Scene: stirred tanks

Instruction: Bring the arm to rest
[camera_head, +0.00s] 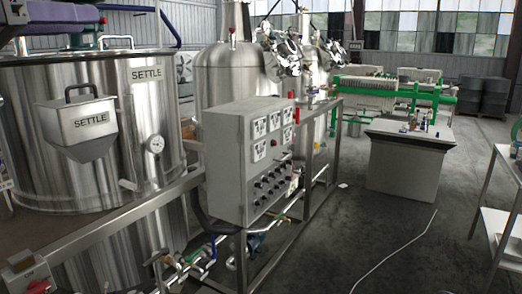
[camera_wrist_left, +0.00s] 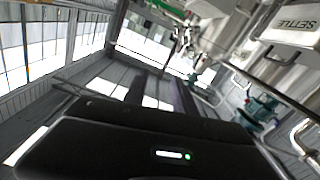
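The black housing of my left gripper (camera_wrist_left: 162,90) fills the bottom of the left wrist view, with a lit white bar and a green light on it. Dark finger-like shapes stand beyond the housing, but I cannot tell how far apart they are. No held object shows there. In the head view I cannot make out the left gripper clearly. My right gripper is in neither view.
A steel tank (camera_head: 32,95) marked SETTLE stands at left, a hopper (camera_head: 80,118) on its front. A grey control box (camera_head: 228,165) is mounted on a steel frame. A grey cabinet (camera_head: 402,168) stands at right. The floor (camera_head: 370,235) between them is mostly clear, with a thin white line across it.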

